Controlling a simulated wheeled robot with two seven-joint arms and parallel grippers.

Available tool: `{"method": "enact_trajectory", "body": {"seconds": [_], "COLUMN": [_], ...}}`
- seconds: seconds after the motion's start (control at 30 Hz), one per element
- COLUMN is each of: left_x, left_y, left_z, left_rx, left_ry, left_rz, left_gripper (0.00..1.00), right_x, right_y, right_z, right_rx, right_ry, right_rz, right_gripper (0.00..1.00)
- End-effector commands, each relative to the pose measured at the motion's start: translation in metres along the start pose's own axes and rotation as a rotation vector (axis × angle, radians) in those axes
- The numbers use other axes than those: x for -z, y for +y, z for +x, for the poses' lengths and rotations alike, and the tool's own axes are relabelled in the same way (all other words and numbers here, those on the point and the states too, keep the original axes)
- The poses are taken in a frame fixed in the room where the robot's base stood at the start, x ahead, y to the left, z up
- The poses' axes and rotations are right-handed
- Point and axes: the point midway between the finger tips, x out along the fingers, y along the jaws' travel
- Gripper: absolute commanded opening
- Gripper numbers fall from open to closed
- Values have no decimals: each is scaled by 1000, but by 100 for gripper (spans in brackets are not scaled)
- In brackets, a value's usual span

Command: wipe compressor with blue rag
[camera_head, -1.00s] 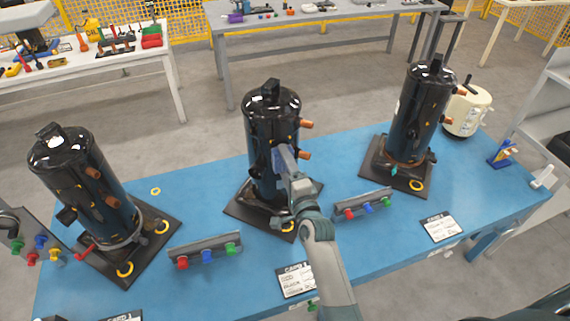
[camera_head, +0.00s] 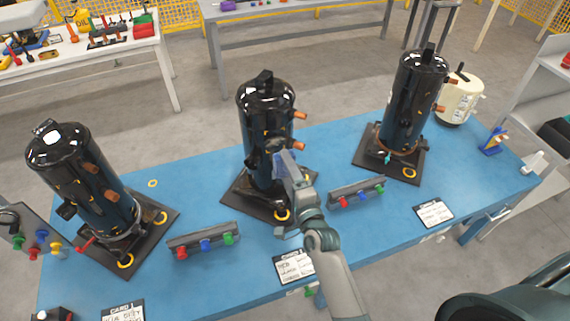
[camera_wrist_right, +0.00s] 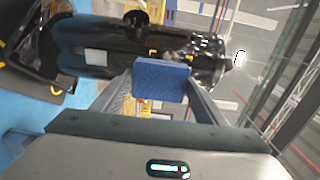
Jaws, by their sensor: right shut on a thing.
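Three black compressors stand upright on dark base plates on the blue table (camera_head: 340,232): left (camera_head: 70,165), middle (camera_head: 262,110) and right (camera_head: 408,100). My right gripper (camera_head: 281,160) is at the front of the middle compressor, around mid to lower height. In the right wrist view, the fingers are shut on a folded blue rag (camera_wrist_right: 162,80), held against or very close to a black compressor (camera_wrist_right: 100,45). I cannot tell whether the rag touches it. In the head view the rag is mostly hidden by the gripper. My left gripper is out of view.
Racks with red, blue and green knobs stand at front left (camera_head: 205,240) and right of the middle compressor (camera_head: 357,192). White cards (camera_head: 294,266) lie along the front edge. A cream canister (camera_head: 459,100) stands at the back right. Bare blue tabletop lies between the compressors.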

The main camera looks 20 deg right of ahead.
Motion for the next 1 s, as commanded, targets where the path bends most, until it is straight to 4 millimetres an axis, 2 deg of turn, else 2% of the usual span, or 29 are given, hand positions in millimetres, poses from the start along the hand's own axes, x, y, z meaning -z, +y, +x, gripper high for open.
{"method": "enact_trajectory", "body": {"seconds": [0.37,0.8,1.0], "left_x": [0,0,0], "left_y": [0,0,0], "left_z": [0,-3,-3], "left_rx": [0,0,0], "left_ry": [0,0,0], "left_rz": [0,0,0], "left_gripper": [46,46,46], "right_x": [0,0,0], "right_y": [0,0,0], "right_z": [-2,-29,-30], "right_rx": [0,1,1], "right_ry": [0,0,0], "right_rz": [0,-1,0], "right_gripper": [48,48,48]}}
